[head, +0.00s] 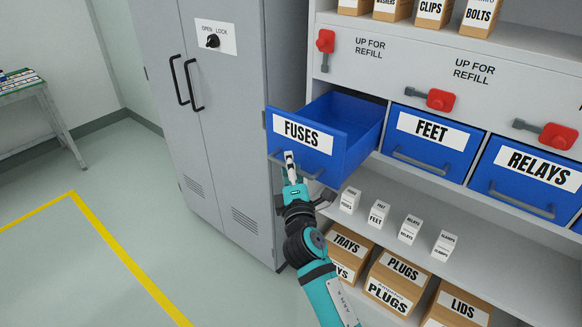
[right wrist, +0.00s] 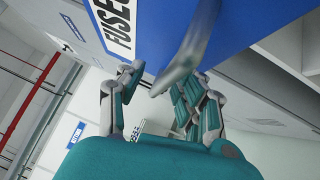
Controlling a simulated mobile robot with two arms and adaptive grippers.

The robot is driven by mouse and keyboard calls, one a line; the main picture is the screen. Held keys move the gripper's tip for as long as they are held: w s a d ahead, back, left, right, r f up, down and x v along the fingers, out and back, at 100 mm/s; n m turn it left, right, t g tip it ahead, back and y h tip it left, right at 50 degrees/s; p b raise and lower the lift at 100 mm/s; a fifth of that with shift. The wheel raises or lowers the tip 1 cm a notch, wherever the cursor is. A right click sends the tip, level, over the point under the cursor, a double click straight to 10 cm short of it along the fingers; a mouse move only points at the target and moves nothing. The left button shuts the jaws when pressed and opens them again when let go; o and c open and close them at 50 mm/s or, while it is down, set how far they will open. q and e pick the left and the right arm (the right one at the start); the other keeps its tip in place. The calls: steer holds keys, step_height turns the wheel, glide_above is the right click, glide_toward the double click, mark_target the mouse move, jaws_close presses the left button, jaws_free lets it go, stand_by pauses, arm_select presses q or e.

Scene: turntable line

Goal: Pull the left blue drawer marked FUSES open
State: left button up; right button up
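The blue FUSES drawer (head: 340,150) is pulled well out of the shelf unit in the head view, and its empty inside shows. Its grey bar handle (head: 312,175) runs along the lower front, below the white label. My right gripper (head: 290,160) is at the handle's left part. In the right wrist view the handle (right wrist: 188,58) comes down between the fingers of my right gripper (right wrist: 158,80). The fingers stand apart, with a gap beside the handle on the left finger's side. The drawer front (right wrist: 160,25) fills the top there. My left gripper is not in view.
The FEET drawer (head: 428,142) and RELAYS drawer (head: 528,180) are shut to the right. Red latches (head: 440,99) sit above. A grey locker (head: 225,130) stands close on the left. Small white boxes (head: 378,213) and cartons (head: 395,280) are on shelves below. Floor at left is free.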

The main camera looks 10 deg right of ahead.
steer(key=shift+f, duration=0.1)
steer(key=shift+s, duration=0.15)
steer(key=s+a+f, duration=0.1)
steer(key=s, duration=1)
steer(key=shift+s+a+f, duration=0.15)
steer(key=shift+s+f, duration=0.1)
steer(key=shift+s, duration=0.05)
